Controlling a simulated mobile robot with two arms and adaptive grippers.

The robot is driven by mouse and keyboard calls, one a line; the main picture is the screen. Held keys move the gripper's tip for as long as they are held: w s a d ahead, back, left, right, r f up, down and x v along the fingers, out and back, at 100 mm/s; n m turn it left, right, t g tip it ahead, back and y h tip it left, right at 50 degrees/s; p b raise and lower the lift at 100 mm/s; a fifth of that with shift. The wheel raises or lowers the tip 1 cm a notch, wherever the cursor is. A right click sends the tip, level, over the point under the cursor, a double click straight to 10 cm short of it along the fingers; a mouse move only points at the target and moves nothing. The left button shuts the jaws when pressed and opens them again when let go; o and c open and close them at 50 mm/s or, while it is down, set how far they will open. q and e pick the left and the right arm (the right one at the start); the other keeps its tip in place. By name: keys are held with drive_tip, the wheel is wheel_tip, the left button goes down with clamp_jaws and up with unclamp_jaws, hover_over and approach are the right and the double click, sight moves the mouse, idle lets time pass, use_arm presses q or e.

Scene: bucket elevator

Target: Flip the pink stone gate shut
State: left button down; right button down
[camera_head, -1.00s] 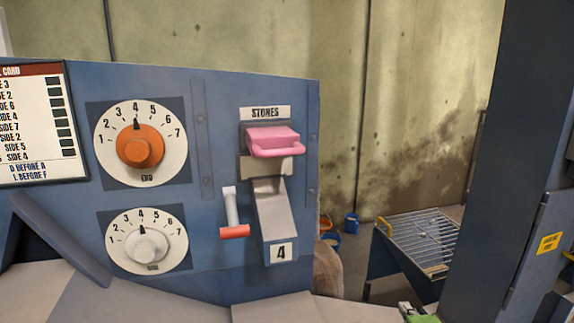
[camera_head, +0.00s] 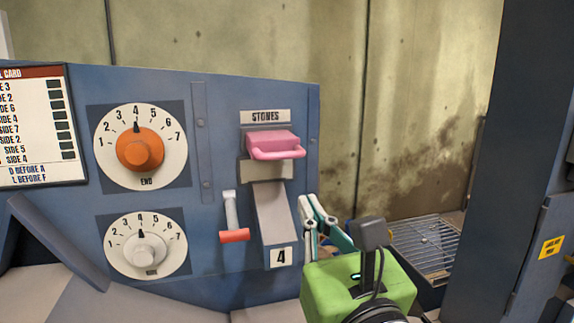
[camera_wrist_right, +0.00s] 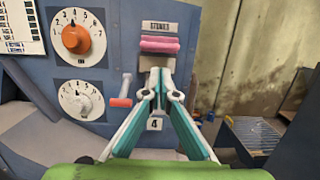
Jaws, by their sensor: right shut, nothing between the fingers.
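The pink stone gate (camera_head: 273,143) is a block with a bar handle on the blue panel, right under the STONES label (camera_head: 265,116). It juts out from the panel above a grey chute (camera_head: 272,215) marked 4. It also shows in the right wrist view (camera_wrist_right: 159,45). My right gripper (camera_head: 309,202) is shut and empty, its teal and white fingers right of the chute and below the gate. In the right wrist view the closed fingertips (camera_wrist_right: 160,75) appear just below the gate, hiding part of the chute. I see no contact with the gate. My left gripper is out of view.
A lever with a red grip (camera_head: 233,220) hangs left of the chute. An orange dial (camera_head: 140,150) and a white dial (camera_head: 147,247) sit further left. A wire rack (camera_head: 428,245) and a dark post (camera_head: 520,130) stand at the right.

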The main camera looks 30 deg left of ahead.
sight(283, 157)
drive_tip(key=p+x, duration=0.5)
drive_tip(key=x, duration=0.7)
drive_tip(key=shift+w+a+r, duration=0.2)
drive_tip(key=shift+w+a, duration=0.5)
